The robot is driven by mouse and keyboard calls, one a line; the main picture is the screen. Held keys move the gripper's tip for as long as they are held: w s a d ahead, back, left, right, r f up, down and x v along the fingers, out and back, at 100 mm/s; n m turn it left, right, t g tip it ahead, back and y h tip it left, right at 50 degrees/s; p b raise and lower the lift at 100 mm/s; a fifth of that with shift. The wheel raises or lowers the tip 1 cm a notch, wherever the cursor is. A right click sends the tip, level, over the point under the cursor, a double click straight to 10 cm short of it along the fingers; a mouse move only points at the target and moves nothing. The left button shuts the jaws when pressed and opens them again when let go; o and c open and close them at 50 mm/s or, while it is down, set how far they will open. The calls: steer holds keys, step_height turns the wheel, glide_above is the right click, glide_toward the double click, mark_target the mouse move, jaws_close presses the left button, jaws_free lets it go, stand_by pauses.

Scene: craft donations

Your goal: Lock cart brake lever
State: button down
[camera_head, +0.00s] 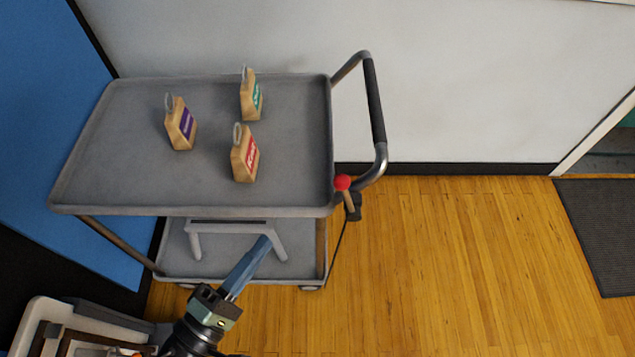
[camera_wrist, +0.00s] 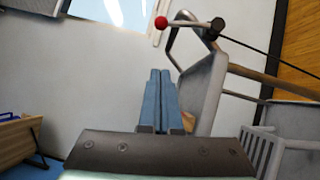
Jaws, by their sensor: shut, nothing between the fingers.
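The grey two-tier cart (camera_head: 100,150) stands against the wall, with a looped push handle (camera_head: 374,100) at its right end. The brake lever with a red ball knob (camera_head: 343,182) sits at the cart's front right corner, below the handle. In the wrist view the red knob (camera_wrist: 161,22) shows at the top, on a rod running to a dark pivot beside the handle. My gripper (camera_head: 265,241) is in front of the cart, left of and below the knob and apart from it. Its blue fingers (camera_wrist: 159,75) are shut together with nothing between them.
Three tagged paper bags stand on the top tray: purple label (camera_head: 180,124), green label (camera_head: 250,95), red label (camera_head: 244,155). A white stool-like frame (camera_head: 230,226) is at the lower shelf. Wooden floor (camera_head: 460,260) is clear to the right, up to a dark mat (camera_head: 605,230).

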mark_target(346, 198)
steer(key=shift+s, duration=0.15)
steer(key=s+d+p+x, duration=0.1)
steer(key=d+p+x, duration=0.1)
steer(key=x, duration=1.1)
steer(key=shift+s+r+p, duration=0.2)
steer(key=shift+s+p, duration=0.05)
steer(key=shift+p, duration=0.25)
steer(key=shift+d+r, duration=0.1)
steer(key=shift+d, duration=0.05)
